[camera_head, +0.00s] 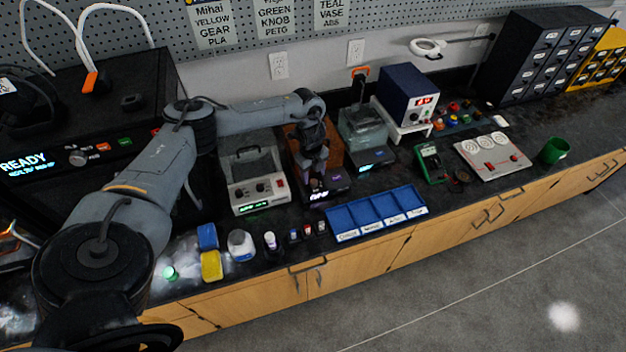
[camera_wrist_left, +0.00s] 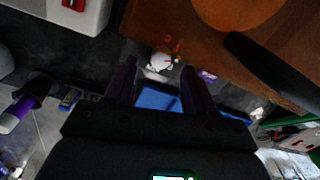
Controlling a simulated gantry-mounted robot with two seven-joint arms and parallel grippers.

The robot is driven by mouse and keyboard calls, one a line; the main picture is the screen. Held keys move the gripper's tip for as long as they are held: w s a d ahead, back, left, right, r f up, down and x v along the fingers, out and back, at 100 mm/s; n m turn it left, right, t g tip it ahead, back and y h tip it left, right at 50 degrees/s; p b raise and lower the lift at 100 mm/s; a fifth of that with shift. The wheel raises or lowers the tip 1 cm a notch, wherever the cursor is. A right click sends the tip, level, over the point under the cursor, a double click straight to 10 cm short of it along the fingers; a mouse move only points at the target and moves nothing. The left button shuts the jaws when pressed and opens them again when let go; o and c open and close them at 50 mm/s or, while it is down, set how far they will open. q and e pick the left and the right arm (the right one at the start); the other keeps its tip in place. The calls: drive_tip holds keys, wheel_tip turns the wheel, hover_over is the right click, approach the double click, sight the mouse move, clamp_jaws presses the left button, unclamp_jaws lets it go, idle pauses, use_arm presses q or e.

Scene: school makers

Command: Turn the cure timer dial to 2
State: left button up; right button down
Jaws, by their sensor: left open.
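A dark unit with an orange cover (camera_head: 300,137) stands at the back of the counter, with small lit purple marks (camera_head: 338,177) on its dark front base. My left gripper (camera_head: 318,188) points down at the front of this unit and hides part of it. No timer dial or its number can be made out there. In the left wrist view the gripper's two dark fingers (camera_wrist_left: 158,88) are apart with nothing held between them. The orange cover (camera_wrist_left: 235,40) fills the upper right, and a small pale round thing (camera_wrist_left: 160,62) shows beyond the fingertips, not clearly identifiable.
A white device (camera_head: 258,190) with knobs and a red switch stands just left of the gripper. A blue compartment tray (camera_head: 345,222) lies in front to the right. A clear-topped unit (camera_head: 362,130) stands to the right.

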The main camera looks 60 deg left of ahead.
sight(313, 181)
use_arm(q)
drive_tip(key=shift+w+f, duration=0.1)
drive_tip(key=shift+f, duration=1.65)
clamp_jaws()
drive_tip(key=shift+m, duration=1.6)
unclamp_jaws()
drive_tip(key=shift+r, duration=0.15)
wheel_tip(313, 181, up, 11)
drive_tip(key=p, duration=0.1)
drive_tip(key=shift+s+f, duration=0.2)
